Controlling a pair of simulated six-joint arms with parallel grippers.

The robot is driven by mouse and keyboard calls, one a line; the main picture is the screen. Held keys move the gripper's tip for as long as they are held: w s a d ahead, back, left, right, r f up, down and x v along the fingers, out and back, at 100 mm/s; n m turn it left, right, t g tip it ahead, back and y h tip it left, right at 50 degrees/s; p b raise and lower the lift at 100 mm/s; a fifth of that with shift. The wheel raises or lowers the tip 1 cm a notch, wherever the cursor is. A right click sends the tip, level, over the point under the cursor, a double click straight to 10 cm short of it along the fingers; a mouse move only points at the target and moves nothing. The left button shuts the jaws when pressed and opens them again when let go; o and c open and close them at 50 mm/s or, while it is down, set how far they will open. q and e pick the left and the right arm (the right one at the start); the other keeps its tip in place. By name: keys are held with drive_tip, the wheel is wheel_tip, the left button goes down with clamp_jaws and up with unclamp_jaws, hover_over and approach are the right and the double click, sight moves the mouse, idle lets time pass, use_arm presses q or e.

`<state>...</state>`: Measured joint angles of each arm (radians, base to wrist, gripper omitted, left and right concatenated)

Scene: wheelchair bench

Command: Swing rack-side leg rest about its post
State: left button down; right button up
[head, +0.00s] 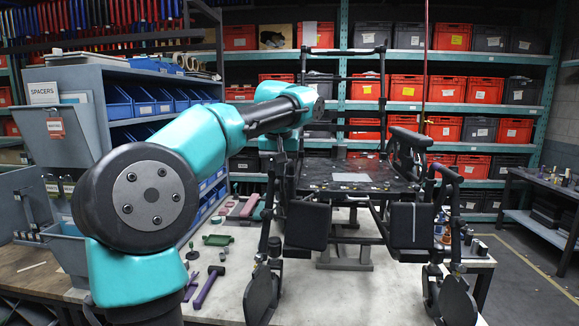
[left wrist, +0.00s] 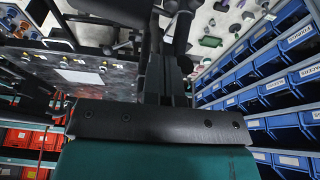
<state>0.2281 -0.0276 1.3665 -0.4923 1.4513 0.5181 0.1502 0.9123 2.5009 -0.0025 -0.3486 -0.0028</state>
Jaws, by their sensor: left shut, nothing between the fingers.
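The wheelchair's black seat (head: 352,178) faces me on the bench. The leg rest on the left, blue-bin side has a dark pad (head: 307,226), an upright post (head: 267,228) and a low footplate (head: 261,296). The other leg rest (head: 412,226) hangs at the right. My left arm reaches over from the left. Its gripper (head: 279,178) points down beside the seat's left side, close to the post top; the arm partly hides it, and I cannot tell whether it touches. In the left wrist view the gripper (left wrist: 172,78) looks shut and empty. My right gripper is not in view.
A grey rack of blue bins (head: 150,103) stands at the left. A purple mallet (head: 207,286), a green tray (head: 218,240) and small parts lie on the bench left of the leg rest. Shelves of red and grey crates (head: 453,90) fill the back. The bench front middle (head: 350,298) is clear.

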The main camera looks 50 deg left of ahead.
use_arm(q)
drive_tip(key=shift+s+a, duration=0.7)
drive_tip(key=shift+a, duration=0.15)
drive_tip(key=shift+s+a, duration=0.25)
drive_tip(key=shift+a, duration=0.25)
drive_tip(key=shift+s+a, duration=0.25)
drive_tip(key=shift+a, duration=0.35)
drive_tip(key=shift+s+a, duration=0.4)
drive_tip(key=shift+a, duration=0.6)
drive_tip(key=shift+s+a, duration=0.25)
drive_tip(key=shift+a, duration=0.8)
